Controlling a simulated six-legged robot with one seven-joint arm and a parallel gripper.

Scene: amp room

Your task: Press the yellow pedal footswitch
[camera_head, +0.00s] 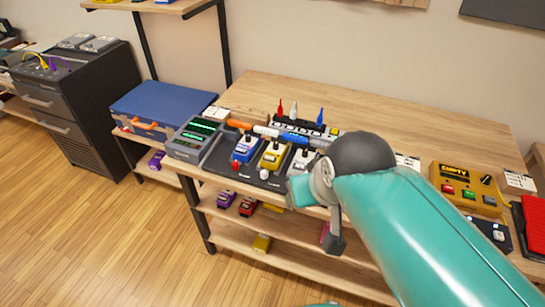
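The yellow pedal (273,156) sits on a dark pedalboard (222,168) on the wooden table, between a blue pedal (247,148) and a grey-white pedal (301,162). A pale round cap, which looks like its footswitch (264,172), shows at its near edge. My gripper (318,212) is just right of and nearer than the yellow pedal, at the end of my teal arm. It appears apart from the yellow pedal and overlaps the grey-white pedal's near side in the picture. Its fingers are seen at an angle, so their opening is unclear.
A larger yellow box (467,188) with coloured buttons stands right of my arm. A green-lit unit (197,137) is left of the board. Cable plugs (265,131) lie behind the pedals. Another small yellow pedal (262,243) is on the lower shelf. The floor at left is clear.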

